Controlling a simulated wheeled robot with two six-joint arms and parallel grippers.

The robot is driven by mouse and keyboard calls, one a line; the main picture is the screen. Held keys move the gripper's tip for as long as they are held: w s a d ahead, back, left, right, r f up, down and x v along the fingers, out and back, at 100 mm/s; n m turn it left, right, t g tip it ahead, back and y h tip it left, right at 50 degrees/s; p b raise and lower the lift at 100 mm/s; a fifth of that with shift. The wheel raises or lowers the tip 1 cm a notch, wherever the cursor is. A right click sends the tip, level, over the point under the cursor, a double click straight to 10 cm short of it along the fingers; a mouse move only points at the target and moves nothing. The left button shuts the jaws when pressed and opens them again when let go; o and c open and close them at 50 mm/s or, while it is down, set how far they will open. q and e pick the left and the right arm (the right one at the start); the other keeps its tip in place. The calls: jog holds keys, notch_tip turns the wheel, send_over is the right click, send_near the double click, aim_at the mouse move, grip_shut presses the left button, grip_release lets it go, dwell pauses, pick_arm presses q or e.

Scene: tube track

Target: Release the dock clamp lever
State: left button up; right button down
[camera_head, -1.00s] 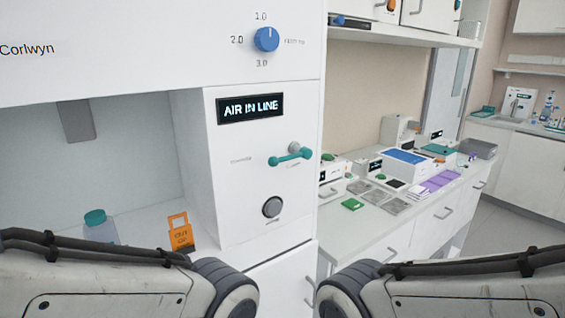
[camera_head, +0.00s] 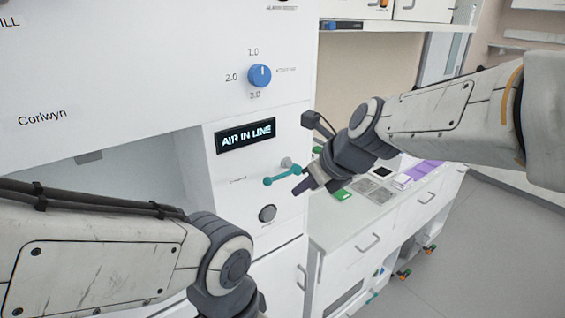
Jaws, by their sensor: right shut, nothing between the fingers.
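The teal lever (camera_head: 282,176), the likely dock clamp lever, sits on the white cabinet's front panel, below the lit "AIR IN LINE" display (camera_head: 245,136). It slants up to the right, with a grey knob (camera_head: 286,162) just above it. Its small labels cannot be read. My right gripper (camera_head: 303,187) comes in from the right, shut and empty, with its tips close to the lever's right end. I cannot tell whether they touch. My left arm crosses the lower left; its gripper is out of the picture.
A dark round knob (camera_head: 267,213) sits below the lever, and a blue dial (camera_head: 260,75) is above the display. Behind my right arm a white counter (camera_head: 335,228) holds a green piece (camera_head: 342,194), grey tiles and purple items. Open floor lies at the lower right.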

aim_at(282, 176)
jog(key=shift+w+d+r+m, duration=0.15)
jog(key=shift+w+r+m, duration=0.15)
jog(key=shift+m, duration=0.1)
jog(key=b+x, duration=0.1)
jog(key=x, duration=0.9)
jog(key=r+p, duration=0.3)
jog(key=r, duration=0.1)
jog(key=shift+w+a, duration=0.3)
jog(key=shift+w, duration=0.1)
jog(key=shift+r, duration=0.1)
